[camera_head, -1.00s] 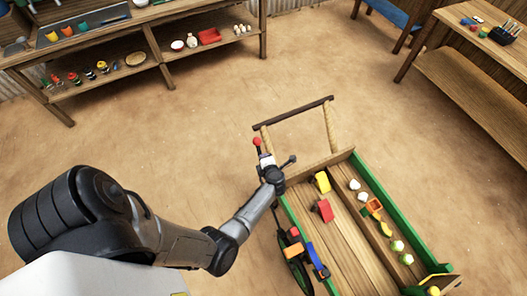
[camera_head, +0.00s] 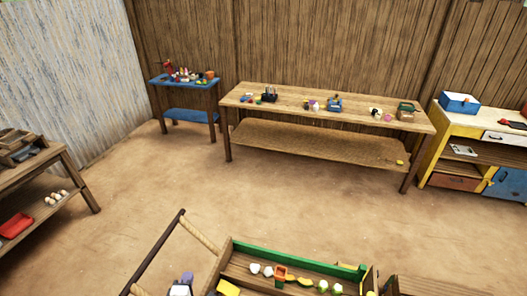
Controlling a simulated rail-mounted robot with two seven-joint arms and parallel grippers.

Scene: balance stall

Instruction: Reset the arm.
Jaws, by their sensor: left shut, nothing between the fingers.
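My left gripper (camera_head: 181,288) shows only in part at the bottom edge, beside the handle end of the cart. It is shut with nothing seen between its fingers; most of it and its arm are cut off by the frame. The wooden cart with a green side (camera_head: 300,258) is at the bottom middle, its lower part out of frame. My right gripper is not in view.
The cart's handle (camera_head: 160,252) rises beside my left gripper. A long wooden table (camera_head: 290,103) with small items stands along the back wall, a blue table (camera_head: 212,80) left of it. A yellow-sided cabinet (camera_head: 428,150) is at right, shelves (camera_head: 77,183) at left. Open floor lies between.

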